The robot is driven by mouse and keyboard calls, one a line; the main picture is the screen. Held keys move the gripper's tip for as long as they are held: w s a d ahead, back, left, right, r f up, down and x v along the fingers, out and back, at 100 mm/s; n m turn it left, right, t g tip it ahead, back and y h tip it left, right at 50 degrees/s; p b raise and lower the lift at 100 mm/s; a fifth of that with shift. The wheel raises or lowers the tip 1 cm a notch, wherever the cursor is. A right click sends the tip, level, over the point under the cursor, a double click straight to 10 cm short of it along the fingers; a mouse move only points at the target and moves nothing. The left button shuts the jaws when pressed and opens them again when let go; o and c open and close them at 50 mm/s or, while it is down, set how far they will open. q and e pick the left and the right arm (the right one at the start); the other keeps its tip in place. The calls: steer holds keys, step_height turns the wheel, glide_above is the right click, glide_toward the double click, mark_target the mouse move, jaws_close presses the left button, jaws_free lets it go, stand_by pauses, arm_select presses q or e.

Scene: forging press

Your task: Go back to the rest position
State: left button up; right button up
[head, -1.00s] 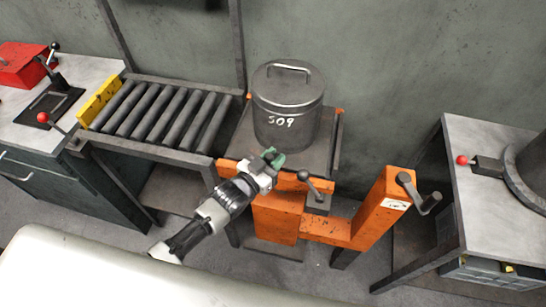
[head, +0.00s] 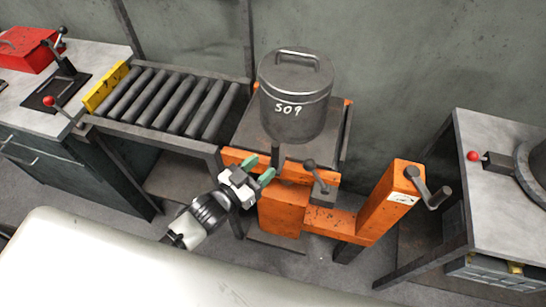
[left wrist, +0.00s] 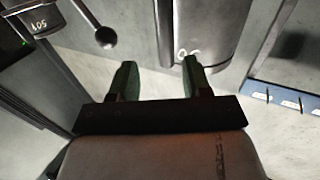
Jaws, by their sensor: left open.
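My left gripper (head: 259,168) is open and empty, its two green fingers apart. It is just in front of the orange lift table (head: 236,156), with a short dark upright post (head: 278,154) just beyond its fingertips. The grey lidded canister (head: 292,100) marked 509 stands over the table's dark top, behind the gripper. In the left wrist view my gripper (left wrist: 161,75) shows nothing between its fingers; the post (left wrist: 165,30) and part of the canister (left wrist: 207,30) are beyond them. My right gripper is not in view.
A lever with a dark knob (head: 310,164) is close to the right of my left gripper. An orange column with a crank (head: 390,205) is further right. A roller conveyor (head: 166,98) and a bench with a red box (head: 28,49) are left. A grey table (head: 500,135) is right.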

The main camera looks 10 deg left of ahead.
arm_select(q)
steer(key=shift+v, duration=1.05)
steer(key=s+a+f+n+g+y, duration=0.1)
steer(key=s+a+f+g+y, duration=0.15)
steer(key=f, duration=0.75)
steer(key=s+a+f+n+g+y, duration=0.1)
steer(key=s+a+f+g+y, duration=0.2)
steer(key=f, duration=0.6)
steer(key=s+a+f+n+g+y, duration=0.1)
steer(key=s+a+f, duration=0.25)
steer(key=f, duration=0.65)
steer(key=s+f+g+y, duration=0.1)
steer(key=s+f+g, duration=0.3)
steer(key=s+f, duration=0.3)
steer(key=s+f+g+y+b, duration=0.1)
steer(key=s+f+g, duration=0.3)
steer(key=s, duration=1.4)
step_height(320, 180, down, 3)
steer(key=shift+s+f, duration=0.2)
steer(key=shift+s, duration=0.1)
